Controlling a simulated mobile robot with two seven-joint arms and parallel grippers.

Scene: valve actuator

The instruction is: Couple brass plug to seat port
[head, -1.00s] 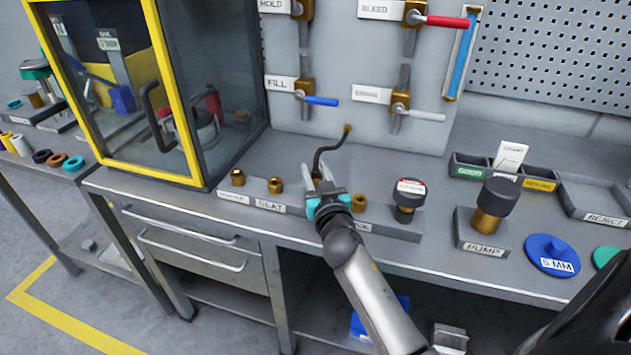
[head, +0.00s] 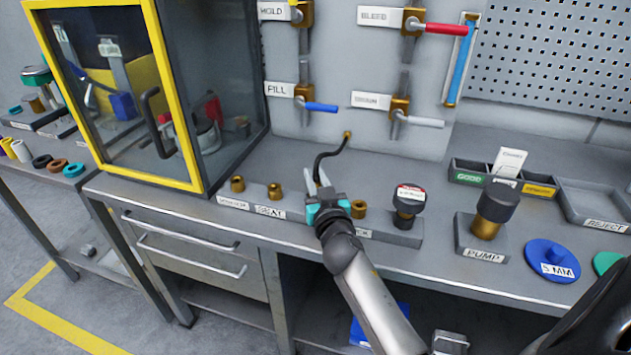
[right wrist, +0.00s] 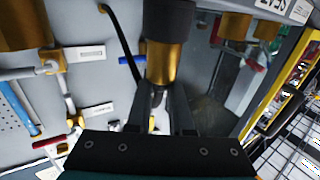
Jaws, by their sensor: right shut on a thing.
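My right gripper (head: 321,184) is over the long grey block (head: 385,230) at the bench front, between the SEAT fitting and another brass fitting (head: 358,209). It is shut on the brass plug (right wrist: 167,62), a brass cylinder with a dark upper part between the fingers in the right wrist view. In the head view the gripper hides the plug. A black hose (head: 320,160) runs from the wall to the gripper area; its joint with the plug is hidden. The brass seat port (head: 275,190) stands left of the gripper, above the SEAT label (head: 269,211). My left gripper is not in view.
Another brass fitting (head: 237,184) stands left of the seat port. A black-topped fitting (head: 408,200) and the PUMP stand (head: 482,247) are to the right. A yellow-framed glass cabinet (head: 181,95) stands left. Wall valves with levers (head: 320,107) are behind. Bench surface between block and wall is mostly clear.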

